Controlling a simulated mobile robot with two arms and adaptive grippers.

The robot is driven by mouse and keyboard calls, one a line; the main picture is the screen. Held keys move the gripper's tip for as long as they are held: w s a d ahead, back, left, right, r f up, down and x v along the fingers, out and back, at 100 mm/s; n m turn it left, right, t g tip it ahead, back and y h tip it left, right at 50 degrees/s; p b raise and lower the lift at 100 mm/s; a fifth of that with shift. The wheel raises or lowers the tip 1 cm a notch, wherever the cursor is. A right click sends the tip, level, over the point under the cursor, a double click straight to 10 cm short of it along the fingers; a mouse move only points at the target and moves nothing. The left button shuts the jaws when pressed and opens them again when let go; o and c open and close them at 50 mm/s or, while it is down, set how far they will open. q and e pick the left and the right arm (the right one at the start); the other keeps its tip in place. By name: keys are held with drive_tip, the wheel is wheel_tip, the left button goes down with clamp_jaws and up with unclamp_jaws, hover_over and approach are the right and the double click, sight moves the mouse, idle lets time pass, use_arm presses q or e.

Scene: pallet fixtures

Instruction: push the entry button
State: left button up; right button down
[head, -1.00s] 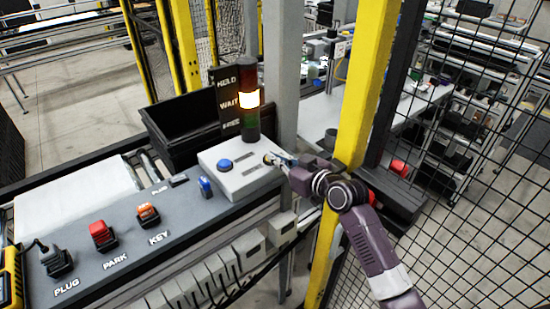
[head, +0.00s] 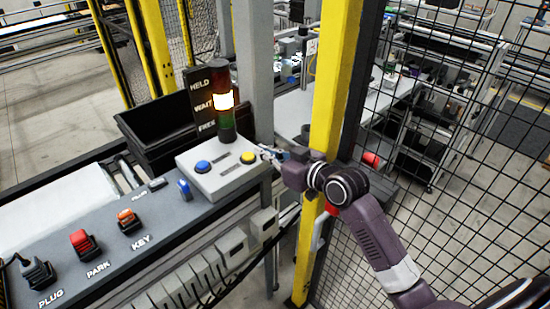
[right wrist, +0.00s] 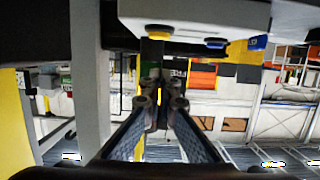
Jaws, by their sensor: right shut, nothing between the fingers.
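The grey button box (head: 218,182) stands at the right end of the console, with a blue button (head: 203,167) and a yellow button (head: 248,157) on top. The labels by the buttons are too small to read, so I cannot tell which is the entry button. My right gripper (head: 265,151) is shut and empty, just right of the yellow button and apart from it. In the right wrist view the gripper (right wrist: 160,100) points ahead, with the yellow button (right wrist: 158,29) and blue button (right wrist: 215,42) above its fingertips. My left gripper is not in view.
A signal tower (head: 224,100) behind the box has its WAIT lamp lit. A yellow post (head: 334,80) and mesh fence (head: 480,150) stand close by my right arm. The console (head: 150,225) carries PLUG, PARK and KEY fittings. A black bin (head: 155,125) sits behind.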

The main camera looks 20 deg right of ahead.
drive_tip(key=b+v, duration=0.1)
drive_tip(key=v, duration=0.3)
drive_tip(key=shift+r, duration=0.1)
drive_tip(key=shift+d, duration=0.1)
idle(0.6)
